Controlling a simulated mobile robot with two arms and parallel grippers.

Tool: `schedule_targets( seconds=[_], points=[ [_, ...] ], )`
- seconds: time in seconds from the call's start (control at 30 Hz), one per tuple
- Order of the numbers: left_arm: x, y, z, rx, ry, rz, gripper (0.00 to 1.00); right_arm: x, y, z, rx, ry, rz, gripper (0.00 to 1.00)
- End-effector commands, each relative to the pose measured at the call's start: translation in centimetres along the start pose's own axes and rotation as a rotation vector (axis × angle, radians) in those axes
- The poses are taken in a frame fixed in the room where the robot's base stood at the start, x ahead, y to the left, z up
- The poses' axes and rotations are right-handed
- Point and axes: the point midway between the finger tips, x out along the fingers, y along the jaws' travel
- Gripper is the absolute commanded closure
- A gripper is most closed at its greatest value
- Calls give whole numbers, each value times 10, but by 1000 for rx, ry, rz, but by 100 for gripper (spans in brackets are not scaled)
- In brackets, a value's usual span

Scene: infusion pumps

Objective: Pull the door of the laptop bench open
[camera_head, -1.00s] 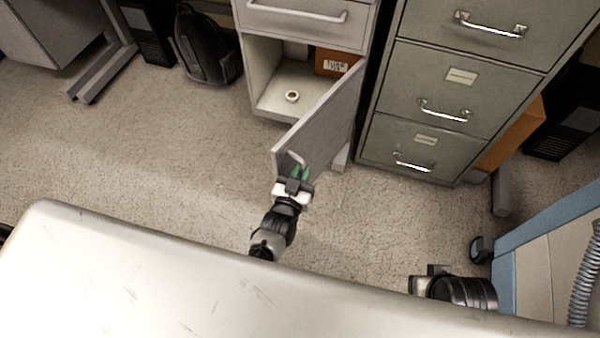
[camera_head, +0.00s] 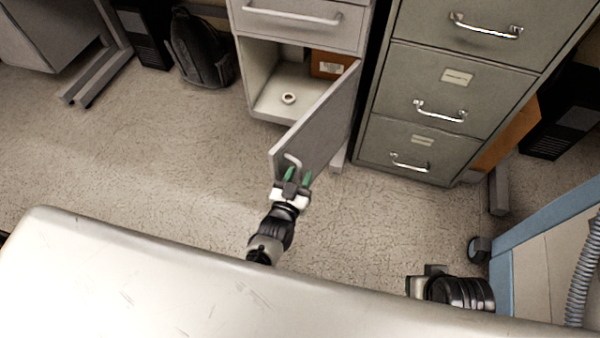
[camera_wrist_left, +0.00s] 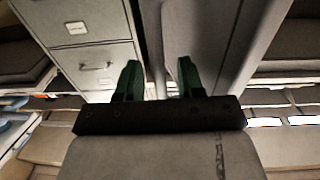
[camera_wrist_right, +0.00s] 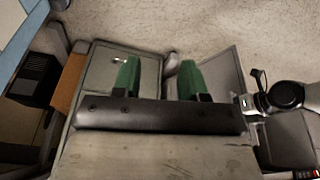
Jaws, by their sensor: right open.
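The grey door (camera_head: 325,120) of the bench cabinet (camera_head: 300,25) stands swung well out, showing the shelf space inside. Its pale handle (camera_head: 293,161) is near the free edge. My left gripper (camera_head: 294,176) is just in front of the handle, with its green fingertips apart and nothing seen between them. In the left wrist view its fingers (camera_wrist_left: 159,78) are spread before a grey panel; the handle cannot be made out there. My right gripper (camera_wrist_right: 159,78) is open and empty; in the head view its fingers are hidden.
A grey filing cabinet (camera_head: 445,90) stands right of the door. A small ring-shaped object (camera_head: 288,98) and a brown box (camera_head: 328,65) are inside the cabinet. A black backpack (camera_head: 201,50) is at the left. The pale table top (camera_head: 150,280) lies in front; the floor at left is clear.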

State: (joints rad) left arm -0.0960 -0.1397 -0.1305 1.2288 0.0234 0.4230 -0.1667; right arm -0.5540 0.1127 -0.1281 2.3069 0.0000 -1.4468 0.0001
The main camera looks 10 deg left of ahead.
Motion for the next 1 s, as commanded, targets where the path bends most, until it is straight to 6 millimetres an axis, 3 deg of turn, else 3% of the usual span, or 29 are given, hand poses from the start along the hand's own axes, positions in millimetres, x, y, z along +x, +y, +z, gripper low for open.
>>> schedule_targets(
  seconds=[0.3,0.5,0.9,1.0],
  points=[
    [-62,0,-1,1,-4,1,62,47,0,9,-8,-33,-1,57],
    [-92,0,-1,1,-2,1,62,64,-1,14,-8,-41,-3,57],
    [-101,0,0,1,0,2,62,70,-2,16,-8,-43,-3,57],
    [-101,0,0,2,-7,3,76,70,-2,16,-8,-43,-4,57]
  ],
)
